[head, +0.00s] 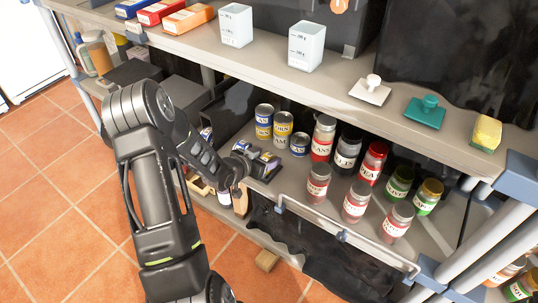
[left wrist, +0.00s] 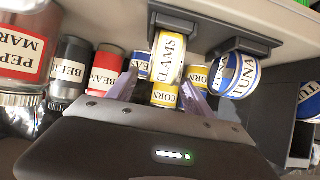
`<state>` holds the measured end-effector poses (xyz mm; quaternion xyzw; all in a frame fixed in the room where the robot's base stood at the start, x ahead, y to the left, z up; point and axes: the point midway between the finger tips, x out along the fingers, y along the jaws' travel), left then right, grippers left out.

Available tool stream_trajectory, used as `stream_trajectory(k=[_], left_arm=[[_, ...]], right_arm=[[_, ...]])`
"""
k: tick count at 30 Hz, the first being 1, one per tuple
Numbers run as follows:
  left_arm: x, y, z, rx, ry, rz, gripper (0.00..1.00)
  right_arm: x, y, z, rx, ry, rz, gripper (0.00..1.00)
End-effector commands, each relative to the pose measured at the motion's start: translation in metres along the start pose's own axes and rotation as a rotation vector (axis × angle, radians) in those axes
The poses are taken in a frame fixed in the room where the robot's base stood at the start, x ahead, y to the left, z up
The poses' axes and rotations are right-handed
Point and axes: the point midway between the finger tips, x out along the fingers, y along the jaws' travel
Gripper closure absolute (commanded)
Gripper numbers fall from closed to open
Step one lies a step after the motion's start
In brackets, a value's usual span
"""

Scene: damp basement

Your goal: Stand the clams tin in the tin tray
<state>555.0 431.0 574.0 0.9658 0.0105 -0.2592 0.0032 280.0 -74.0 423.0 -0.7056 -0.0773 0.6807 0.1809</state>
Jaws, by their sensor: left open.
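The clams tin (left wrist: 172,55), yellow and white with its name on the label, shows upside down in the left wrist view. Its base meets the dark tin tray (left wrist: 243,45), and it looks upright there. In the head view I take it to be the right one of two tins (head: 268,159) on the dark tray (head: 272,174). A blue and white tuna tin (left wrist: 238,76) stands beside it. My left gripper (left wrist: 162,92) is open, its fingers either side of the clams tin's line of view. It also shows in the head view (head: 236,178), close to the tray. My right gripper is not seen.
Corn tins (head: 283,123) and another tin (head: 299,144) stand behind the tray. Several labelled jars (head: 347,150) fill the shelf to the right. The upper shelf (head: 270,68) overhangs, carrying white containers (head: 306,45) and boxes.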

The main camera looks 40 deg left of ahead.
Motion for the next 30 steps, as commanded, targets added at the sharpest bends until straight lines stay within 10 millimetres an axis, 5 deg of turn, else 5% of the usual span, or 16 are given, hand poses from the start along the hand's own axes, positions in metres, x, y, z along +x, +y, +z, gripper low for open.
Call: stream_trajectory(k=[10, 30], left_arm=[[-0.05, 0.0, -0.001, 0.0, 0.001, 0.0, 0.4], [-0.052, 0.0, 0.0, 0.0, 0.001, 0.0, 0.4]], right_arm=[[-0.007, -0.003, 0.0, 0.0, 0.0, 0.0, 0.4], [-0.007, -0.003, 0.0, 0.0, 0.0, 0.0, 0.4]])
